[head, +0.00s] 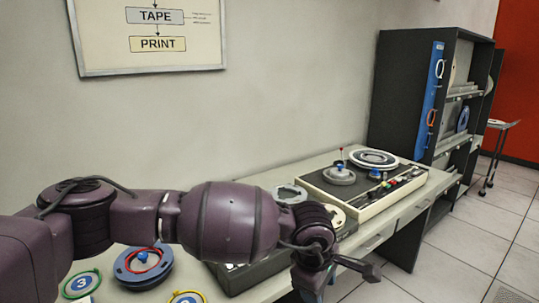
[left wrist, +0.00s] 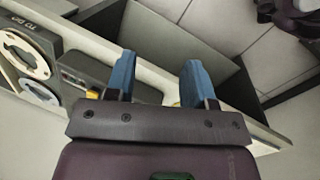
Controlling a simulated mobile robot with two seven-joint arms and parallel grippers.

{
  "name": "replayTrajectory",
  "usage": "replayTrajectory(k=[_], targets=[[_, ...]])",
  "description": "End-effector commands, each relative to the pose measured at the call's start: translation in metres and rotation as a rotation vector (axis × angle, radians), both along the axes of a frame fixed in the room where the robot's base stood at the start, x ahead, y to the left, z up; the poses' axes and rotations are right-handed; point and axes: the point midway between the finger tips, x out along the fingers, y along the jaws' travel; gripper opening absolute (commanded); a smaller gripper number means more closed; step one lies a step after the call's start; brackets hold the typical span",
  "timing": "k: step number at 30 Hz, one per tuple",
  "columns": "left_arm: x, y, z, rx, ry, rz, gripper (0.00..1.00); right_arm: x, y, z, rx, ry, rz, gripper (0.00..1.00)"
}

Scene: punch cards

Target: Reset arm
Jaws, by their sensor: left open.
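My left arm stretches from the left edge of the head view across the front of the desk (head: 275,176). Its gripper (head: 350,270) is beyond the desk's front edge, above the floor, partly hidden by the wrist. In the left wrist view the two blue fingers (left wrist: 158,78) stand well apart with nothing between them. Past them are the desk edge and floor. My right gripper is not in view.
A tape deck (head: 360,185) with reels and knobs stands on the desk. A second machine (head: 245,272) and colored rings, one green (head: 82,284), lie below or near my arm. A dark shelf (head: 400,100) stands right. Tiled floor (head: 450,255) is clear.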

Motion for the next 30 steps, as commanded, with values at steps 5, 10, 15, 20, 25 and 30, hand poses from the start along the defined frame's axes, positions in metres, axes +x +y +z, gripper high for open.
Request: replayTrajectory(k=[5,10,15,20,25,30], targets=[[-0.049,-0.067,0.054,-0.393,0.299,0.135,0.49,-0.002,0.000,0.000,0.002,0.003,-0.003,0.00],[-0.090,-0.109,0.117,-0.772,0.759,0.351,0.49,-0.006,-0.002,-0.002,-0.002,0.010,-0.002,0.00],[-0.087,-0.112,0.178,-1.081,1.273,0.627,0.49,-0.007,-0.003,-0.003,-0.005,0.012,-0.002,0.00],[-0.056,-0.085,0.204,-1.274,1.691,0.876,0.49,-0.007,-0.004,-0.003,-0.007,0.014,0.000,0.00],[-0.013,-0.040,0.201,-1.418,2.085,1.133,0.49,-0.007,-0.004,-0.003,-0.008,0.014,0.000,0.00],[0.025,0.016,0.168,1.481,-2.368,-1.342,0.49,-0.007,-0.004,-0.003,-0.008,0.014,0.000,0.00]])
